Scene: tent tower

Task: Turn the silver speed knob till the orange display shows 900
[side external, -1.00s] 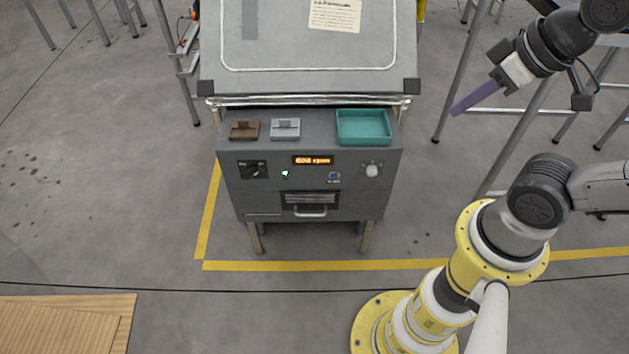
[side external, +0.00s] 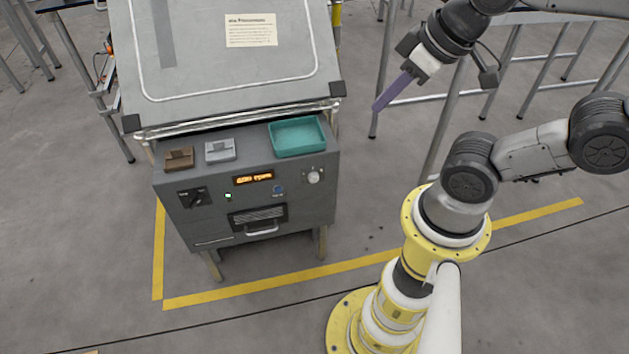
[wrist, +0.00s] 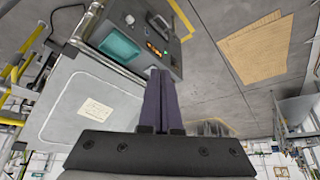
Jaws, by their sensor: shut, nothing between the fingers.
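The silver speed knob (side external: 314,177) is on the right of the grey machine's front panel, below the teal tray. It also shows small in the wrist view (wrist: 129,19). The orange display (side external: 253,180) is lit left of the knob; its small digits are blurred, ending in "rpm". My gripper (side external: 378,107) has long purple fingers, shut and empty. It is in the air right of the machine, above and apart from the knob. In the wrist view the closed fingers (wrist: 160,75) point toward the machine.
The panel also has a black knob (side external: 193,197), a green light (side external: 228,196), a blue button (side external: 278,189) and a drawer handle (side external: 262,231). On top are a brown block (side external: 179,158), a grey block (side external: 220,150) and the teal tray (side external: 297,138). Floor before the machine is clear.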

